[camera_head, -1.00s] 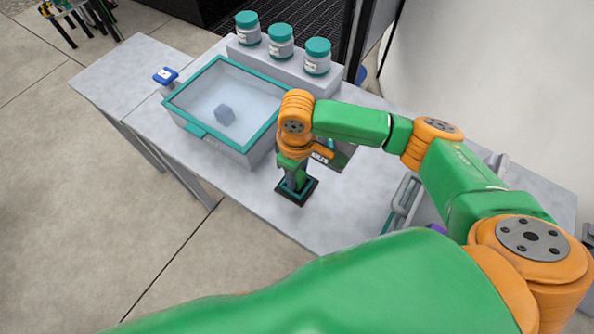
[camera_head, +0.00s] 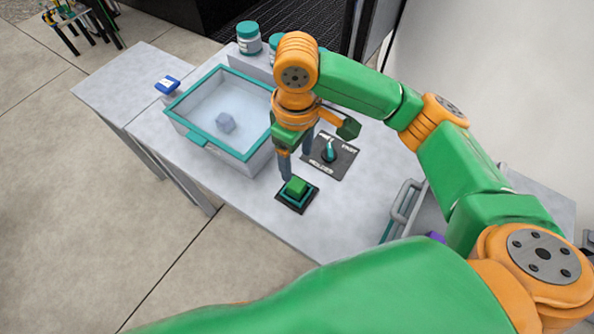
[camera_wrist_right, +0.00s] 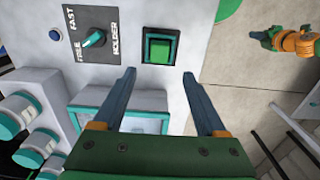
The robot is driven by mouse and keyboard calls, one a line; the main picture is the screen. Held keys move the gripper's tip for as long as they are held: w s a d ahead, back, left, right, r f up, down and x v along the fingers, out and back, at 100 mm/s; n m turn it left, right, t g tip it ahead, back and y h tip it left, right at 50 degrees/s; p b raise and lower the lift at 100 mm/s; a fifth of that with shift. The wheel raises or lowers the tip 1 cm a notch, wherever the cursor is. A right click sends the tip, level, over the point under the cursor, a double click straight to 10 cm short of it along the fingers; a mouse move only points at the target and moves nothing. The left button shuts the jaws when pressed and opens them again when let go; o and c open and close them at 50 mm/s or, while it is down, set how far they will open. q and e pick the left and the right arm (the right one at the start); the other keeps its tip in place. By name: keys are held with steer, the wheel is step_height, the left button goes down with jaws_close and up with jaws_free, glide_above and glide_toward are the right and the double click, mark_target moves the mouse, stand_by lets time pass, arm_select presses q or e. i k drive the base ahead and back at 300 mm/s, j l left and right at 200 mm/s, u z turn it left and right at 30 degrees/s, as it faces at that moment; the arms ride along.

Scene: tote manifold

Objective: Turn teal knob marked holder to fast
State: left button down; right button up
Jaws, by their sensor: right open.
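The teal knob (camera_head: 328,152) sits on a dark plate (camera_head: 342,168) marked HOLDER on the grey table. In the right wrist view the knob (camera_wrist_right: 95,39) is in the upper left, and its plate (camera_wrist_right: 107,18) reads FAST and FREE. The pale tip of the knob appears to point toward FREE. My right gripper (camera_head: 297,158) is open and empty, above the table between the green button (camera_head: 296,187) and the knob plate. In the right wrist view its fingers (camera_wrist_right: 158,73) are spread, with the knob off to their left. My left gripper is not in view.
A blue-and-white item (camera_head: 167,85) lies at the left. A metal handle (camera_head: 402,203) is at the right.

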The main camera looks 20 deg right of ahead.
mark_target(329, 155)
steer(key=k+j, duration=0.2)
steer(key=k, duration=0.3)
steer(key=k+j, duration=0.2)
steer(key=k, duration=0.25)
